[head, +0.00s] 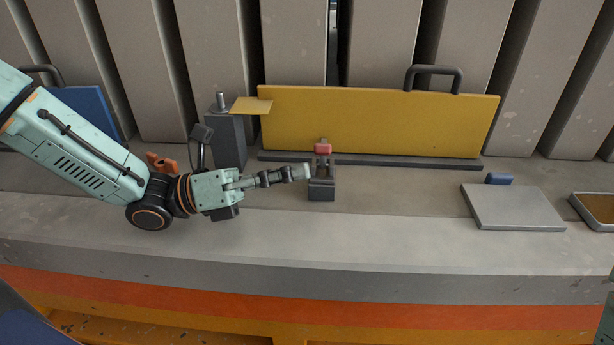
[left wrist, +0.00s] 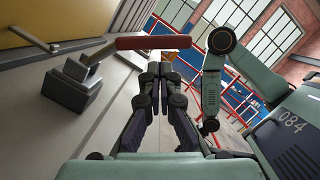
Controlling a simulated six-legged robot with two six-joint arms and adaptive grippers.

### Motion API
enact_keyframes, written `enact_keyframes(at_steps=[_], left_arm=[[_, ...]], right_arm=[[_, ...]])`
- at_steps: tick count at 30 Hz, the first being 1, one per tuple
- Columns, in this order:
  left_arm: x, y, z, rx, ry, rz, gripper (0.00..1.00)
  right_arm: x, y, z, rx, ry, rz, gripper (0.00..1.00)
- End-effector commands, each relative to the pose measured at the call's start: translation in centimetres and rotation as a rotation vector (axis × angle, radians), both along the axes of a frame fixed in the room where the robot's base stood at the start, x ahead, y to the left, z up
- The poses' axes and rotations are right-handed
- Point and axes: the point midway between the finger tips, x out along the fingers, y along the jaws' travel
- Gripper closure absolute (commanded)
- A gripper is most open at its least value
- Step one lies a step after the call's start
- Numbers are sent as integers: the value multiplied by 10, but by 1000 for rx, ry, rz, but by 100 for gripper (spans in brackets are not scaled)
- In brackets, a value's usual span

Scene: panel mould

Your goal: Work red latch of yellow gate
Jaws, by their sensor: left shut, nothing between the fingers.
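The yellow gate (head: 375,120) stands upright along the back of the bench, with a dark handle on its top edge; part of it shows in the left wrist view (left wrist: 30,22). The red latch (head: 323,148) is at the gate's lower front, above a dark block (head: 321,188). In the left wrist view a red bar (left wrist: 153,42), apparently the latch's grip, lies just beyond my fingertips. My left gripper (head: 307,171) is shut and empty, just left of the dark block and a little below the red latch. I cannot tell whether it touches the latch. My right gripper is not in view.
A dark grey post (head: 228,137) with a yellow plate stands at the gate's left end. A blue panel (head: 83,108) is at far left. A grey slab (head: 513,207) and a shallow tray (head: 597,210) lie at right. The bench front is clear.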

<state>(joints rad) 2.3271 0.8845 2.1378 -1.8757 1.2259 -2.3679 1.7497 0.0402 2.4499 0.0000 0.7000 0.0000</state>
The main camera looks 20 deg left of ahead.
Motion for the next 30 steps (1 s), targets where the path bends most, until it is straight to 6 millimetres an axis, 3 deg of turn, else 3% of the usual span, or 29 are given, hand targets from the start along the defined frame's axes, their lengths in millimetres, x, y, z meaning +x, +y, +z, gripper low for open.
enact_keyframes(at_steps=[10,30], left_arm=[[11,-20,4,1,0,-2,100],[14,-21,9,-10,36,1,100]], right_arm=[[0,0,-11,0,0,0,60],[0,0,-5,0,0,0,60]])
